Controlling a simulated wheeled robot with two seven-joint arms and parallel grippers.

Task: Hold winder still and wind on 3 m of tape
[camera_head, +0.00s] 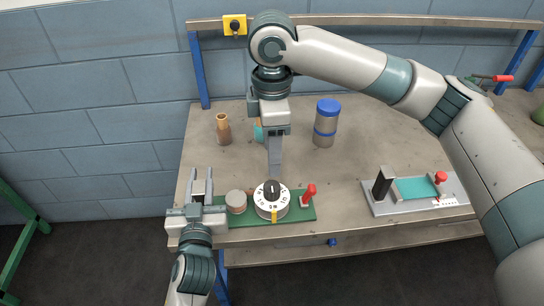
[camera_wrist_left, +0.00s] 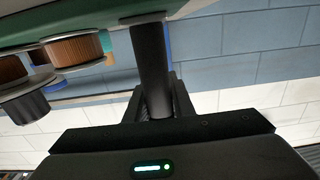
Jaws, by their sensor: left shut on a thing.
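The winder has a green base (camera_head: 296,213) near the table's front edge. It carries a small brown-sided reel (camera_head: 236,202), a white numbered dial (camera_head: 271,208) with a black knob (camera_head: 271,188), and a red-topped lever (camera_head: 309,193). My left gripper (camera_head: 200,183) is at the base's left end. In the left wrist view its fingers are shut around a dark post (camera_wrist_left: 152,70) on the green base (camera_wrist_left: 75,14). My right gripper (camera_head: 274,172) points down just above or behind the dial; its fingers overlap, hiding any gap. No tape strand is clearly visible.
A grey device (camera_head: 410,204) with a teal panel and red knob sits at the right. A blue-lidded canister (camera_head: 325,125) and a brown bottle-like object (camera_head: 222,128) stand behind. A teal item behind my right gripper is mostly hidden. Bare table lies between canister and grey device.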

